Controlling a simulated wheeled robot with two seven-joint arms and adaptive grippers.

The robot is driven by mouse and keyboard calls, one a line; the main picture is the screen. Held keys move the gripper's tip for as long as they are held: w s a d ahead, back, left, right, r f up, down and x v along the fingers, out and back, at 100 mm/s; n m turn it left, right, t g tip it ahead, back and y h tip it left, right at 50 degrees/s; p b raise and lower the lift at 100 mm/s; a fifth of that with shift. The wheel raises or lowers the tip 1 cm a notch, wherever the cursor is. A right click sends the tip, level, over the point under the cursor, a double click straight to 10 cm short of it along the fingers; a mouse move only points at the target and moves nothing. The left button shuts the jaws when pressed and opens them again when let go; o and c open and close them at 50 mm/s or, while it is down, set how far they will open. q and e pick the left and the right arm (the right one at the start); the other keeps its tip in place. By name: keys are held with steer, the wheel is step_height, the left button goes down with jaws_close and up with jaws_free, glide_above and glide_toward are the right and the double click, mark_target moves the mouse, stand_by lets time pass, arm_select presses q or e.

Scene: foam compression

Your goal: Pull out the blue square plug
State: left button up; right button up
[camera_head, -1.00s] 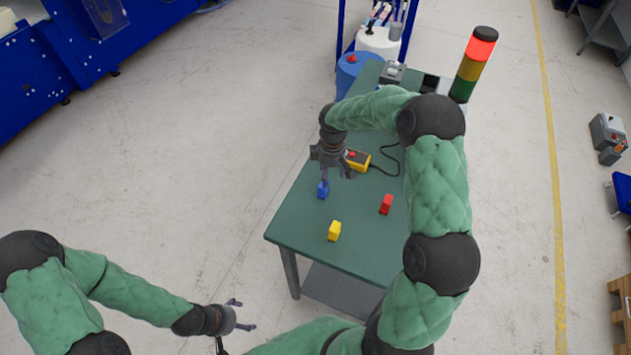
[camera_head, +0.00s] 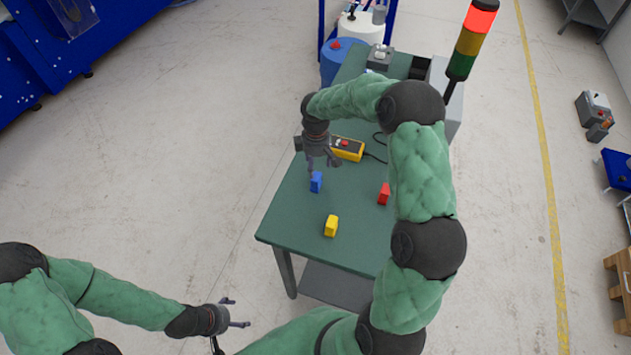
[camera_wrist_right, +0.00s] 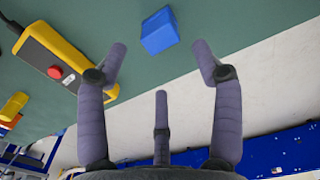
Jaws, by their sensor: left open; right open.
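The blue square plug (camera_head: 316,182) stands on the green table (camera_head: 290,225) near its left edge. It also shows in the right wrist view (camera_wrist_right: 159,31), beyond the fingertips and apart from them. My right gripper (camera_head: 323,168) is open and empty, just behind and above the blue plug in the head view. In the right wrist view its spread fingers (camera_wrist_right: 160,62) point towards the plug. My left gripper (camera_head: 238,312) is open and empty, low in the head view, off the table over the floor.
A yellow block (camera_head: 331,226) and a red block (camera_head: 384,193) stand on the table near the blue plug. A yellow control box (camera_head: 347,149) with a red button and cable lies behind it. A signal tower (camera_head: 470,40) rises at the table's back right.

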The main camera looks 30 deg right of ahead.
mark_target(316, 176)
steer(key=shift+s+f+b, duration=0.1)
steer(key=shift+f+b, duration=0.35)
steer(key=shift+f, duration=0.35)
step_height(316, 176, down, 7)
steer(key=b, duration=0.4)
stand_by(0.5)
jaws_close()
steer(key=shift+r, duration=0.1)
steer(key=shift+r, duration=0.1)
